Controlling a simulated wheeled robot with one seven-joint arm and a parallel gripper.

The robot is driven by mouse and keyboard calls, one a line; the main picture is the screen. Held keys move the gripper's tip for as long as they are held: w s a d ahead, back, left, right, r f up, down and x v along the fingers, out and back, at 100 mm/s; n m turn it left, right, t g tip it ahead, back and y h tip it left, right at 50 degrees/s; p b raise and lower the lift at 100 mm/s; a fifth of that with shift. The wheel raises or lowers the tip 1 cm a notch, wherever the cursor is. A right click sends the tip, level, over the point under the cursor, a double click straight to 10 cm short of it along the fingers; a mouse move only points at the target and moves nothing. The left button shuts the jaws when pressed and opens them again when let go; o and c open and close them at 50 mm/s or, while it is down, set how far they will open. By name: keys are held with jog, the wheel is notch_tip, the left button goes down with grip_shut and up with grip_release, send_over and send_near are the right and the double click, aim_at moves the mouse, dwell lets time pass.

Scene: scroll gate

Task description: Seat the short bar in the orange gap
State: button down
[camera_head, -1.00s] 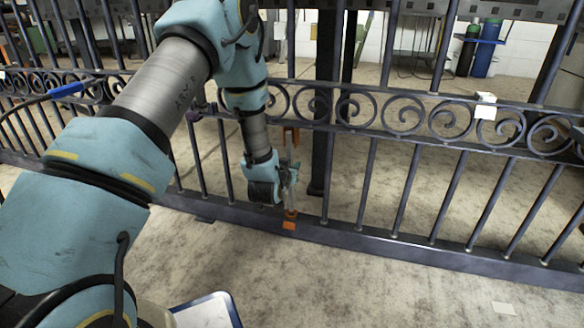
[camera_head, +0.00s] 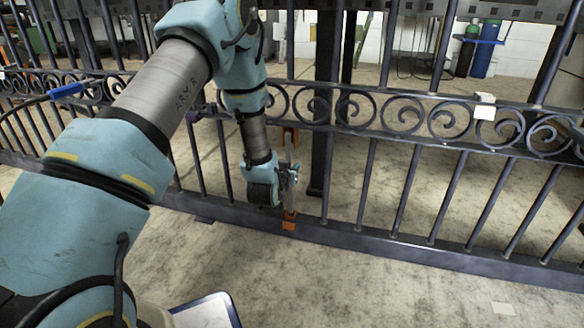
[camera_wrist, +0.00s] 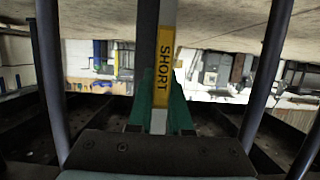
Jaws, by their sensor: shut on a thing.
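The short bar (camera_head: 288,152) is a pale upright bar in the gate. In the wrist view its yellow label reading SHORT (camera_wrist: 163,62) faces the camera. My gripper (camera_head: 288,180) is shut on the bar, with green fingers (camera_wrist: 178,112) around it. The orange gap shows an upper orange bracket (camera_head: 291,137) at the scroll band and a lower orange bracket (camera_head: 289,222) on the bottom rail. The bar stands nearly upright between the two brackets. I cannot tell whether either end is inside its bracket.
The dark gate (camera_head: 400,195) has fixed bars on both sides of the gap and a scroll band (camera_head: 400,113) above. A thick dark post (camera_head: 322,165) stands close to the right. A white block (camera_head: 484,108) sits on the scroll band. The floor in front is mostly clear.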

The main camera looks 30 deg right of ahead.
jog(key=shift+f+b, duration=0.55)
jog(key=shift+f, duration=0.3)
dwell(0.4)
jog(key=shift+w+d+r+g+y+p, duration=0.1)
jog(key=shift+w+d+g+y+p, duration=0.2)
jog(key=shift+w+d+p, duration=0.55)
dwell(1.0)
jog(key=c, duration=0.8)
grip_release()
jog(key=shift+s+a, duration=0.15)
jog(key=shift+a, duration=0.05)
jog(key=shift+o, duration=0.2)
jog(key=p+v, duration=0.4)
jog(key=v, duration=0.6)
jog(key=shift+s+a+p, duration=0.25)
jog(key=shift+s+p, duration=0.05)
jog(key=shift+p, duration=0.05)
jog(key=shift+r, duration=0.15)
